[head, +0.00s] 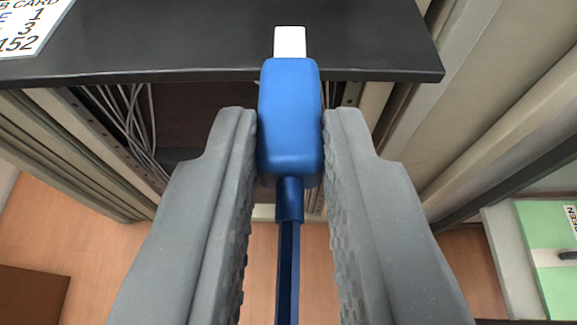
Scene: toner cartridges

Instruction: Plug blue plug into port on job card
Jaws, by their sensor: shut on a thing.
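The blue plug (290,125) is held between the two grey fingers of my gripper (290,140), which is shut on its sides. Its white tip (290,42) points away from me, toward the top of the view, over a black shelf (200,45). A blue cable (288,270) runs back from the plug between my fingers. The job card (28,28) lies on the shelf at the top left, cut off by the frame edge; part of its print shows, with "1", "3" and "152". No port is visible in this view.
The black shelf's front edge crosses the view just below the plug's tip. Below it is an open rack bay with white cables (128,125) at the left. Beige cabinet sides stand left and right. A green item (550,255) is at the lower right. Wooden floor shows below.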

